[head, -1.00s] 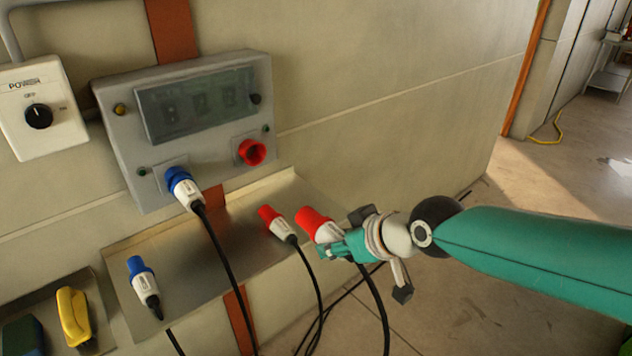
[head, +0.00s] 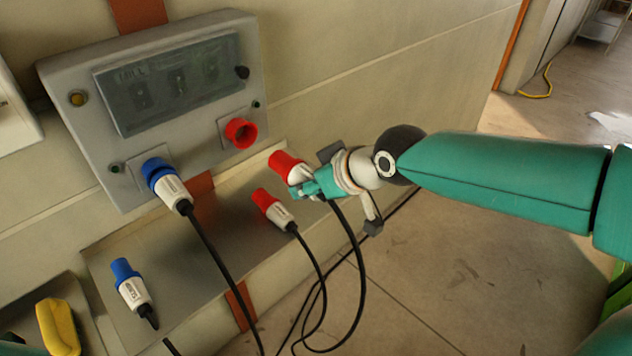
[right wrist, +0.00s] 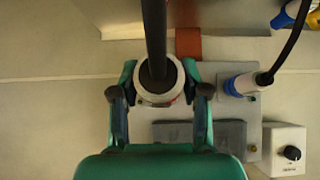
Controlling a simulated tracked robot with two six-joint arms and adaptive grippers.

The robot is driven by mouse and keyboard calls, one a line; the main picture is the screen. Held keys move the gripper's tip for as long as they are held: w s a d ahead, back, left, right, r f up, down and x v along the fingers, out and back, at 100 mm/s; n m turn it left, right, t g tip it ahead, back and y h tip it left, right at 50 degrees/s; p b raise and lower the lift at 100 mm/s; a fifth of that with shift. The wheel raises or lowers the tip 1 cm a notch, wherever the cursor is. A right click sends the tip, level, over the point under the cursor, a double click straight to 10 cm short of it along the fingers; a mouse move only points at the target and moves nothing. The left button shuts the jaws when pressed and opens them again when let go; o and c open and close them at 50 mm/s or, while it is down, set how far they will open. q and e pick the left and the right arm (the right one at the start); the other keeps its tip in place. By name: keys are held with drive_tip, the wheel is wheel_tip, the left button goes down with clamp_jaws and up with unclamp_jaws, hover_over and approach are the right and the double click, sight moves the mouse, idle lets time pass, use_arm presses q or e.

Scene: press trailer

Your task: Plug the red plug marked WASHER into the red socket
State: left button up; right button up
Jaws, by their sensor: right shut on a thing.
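The red socket (head: 239,133) sits at the lower right of the grey panel box on the wall, with its round opening facing out. My right gripper (head: 306,185) is shut on a red plug (head: 285,167) with a white body and black cable. The plug's red end points up and left toward the socket, with a gap between them. In the right wrist view the white plug body (right wrist: 157,88) is between the fingers (right wrist: 160,93); it covers the red socket there. A smaller red plug (head: 270,208) lies on the metal shelf. I cannot read a WASHER mark on either red plug.
A blue plug (head: 166,182) is in the panel's left socket, its cable hanging down across the shelf (head: 205,245). Another blue plug (head: 130,283) lies on the shelf. A yellow object (head: 57,326) is at lower left. Hanging cables cross below the held plug.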

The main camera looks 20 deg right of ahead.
sight(284, 156)
drive_tip(key=w, duration=0.2)
drive_tip(key=w+a+p, duration=0.2)
drive_tip(key=w, duration=0.1)
drive_tip(key=shift+w, duration=0.35)
drive_tip(key=shift+w+a, duration=0.3)
drive_tip(key=shift+w, duration=0.4)
drive_tip(key=shift+w+a, duration=0.25)
drive_tip(key=shift+w, duration=0.45)
drive_tip(key=shift+r, duration=0.15)
drive_tip(key=shift+b, duration=0.35)
idle(0.6)
drive_tip(key=shift+w+a+p, duration=0.3)
drive_tip(key=shift+w, duration=0.55)
drive_tip(key=shift+w+a+p, duration=0.3)
drive_tip(key=shift+w+a, duration=0.05)
drive_tip(key=shift+w, duration=0.5)
drive_tip(key=shift+w+a+p, duration=0.3)
drive_tip(key=shift+w, duration=0.55)
drive_tip(key=o, duration=1.4)
drive_tip(key=shift+c, duration=0.2)
